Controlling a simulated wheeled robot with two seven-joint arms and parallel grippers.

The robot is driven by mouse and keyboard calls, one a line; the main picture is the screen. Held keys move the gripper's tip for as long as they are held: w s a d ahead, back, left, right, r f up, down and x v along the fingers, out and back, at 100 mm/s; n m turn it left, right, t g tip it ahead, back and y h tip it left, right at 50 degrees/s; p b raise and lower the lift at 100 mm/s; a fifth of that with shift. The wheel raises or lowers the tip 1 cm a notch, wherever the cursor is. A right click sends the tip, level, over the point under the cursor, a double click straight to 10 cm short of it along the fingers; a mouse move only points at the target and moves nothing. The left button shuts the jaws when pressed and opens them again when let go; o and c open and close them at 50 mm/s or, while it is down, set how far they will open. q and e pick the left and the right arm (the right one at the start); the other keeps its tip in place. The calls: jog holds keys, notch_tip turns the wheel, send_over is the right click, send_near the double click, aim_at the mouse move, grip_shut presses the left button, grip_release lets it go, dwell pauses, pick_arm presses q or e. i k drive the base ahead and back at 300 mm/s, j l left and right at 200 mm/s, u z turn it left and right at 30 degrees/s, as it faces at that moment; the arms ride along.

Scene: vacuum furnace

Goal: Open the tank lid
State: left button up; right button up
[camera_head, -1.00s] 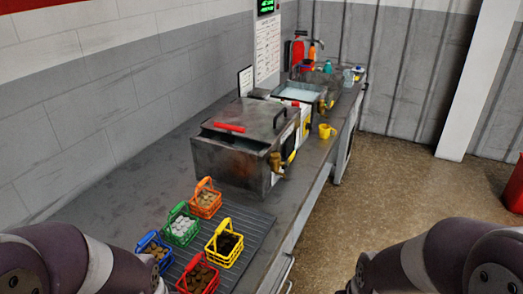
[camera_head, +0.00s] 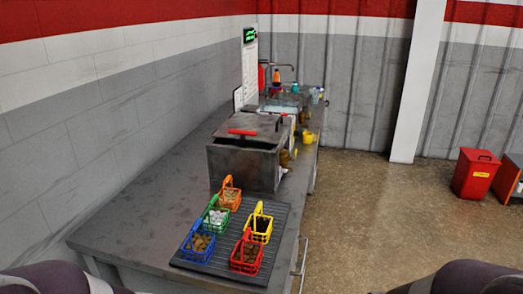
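The tank (camera_head: 240,167) is a dark grey metal box on the long workbench. Its flat lid (camera_head: 262,123) lies on top and looks slightly raised at the near edge, with a dark gap below. A red handle (camera_head: 241,132) is on the lid's near part, and a dark handle stands at its right side. A brass tap (camera_head: 285,158) is on the tank's right side. Only parts of my arms show at the bottom left and bottom right corners. Neither gripper is in the picture.
Several coloured wire baskets stand before the tank on a dark ribbed mat (camera_head: 268,262), including a yellow basket (camera_head: 260,225). A yellow mug (camera_head: 307,137) and a second tank stand behind. A red bin (camera_head: 474,173) stands on the floor at right. Open floor lies right of the bench.

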aim_at(270, 129)
jog(key=i+l+z, duration=0.25)
jog(key=z, duration=0.15)
jog(key=i+l+z, duration=0.1)
jog(key=i+z, duration=0.3)
jog(key=i, duration=0.05)
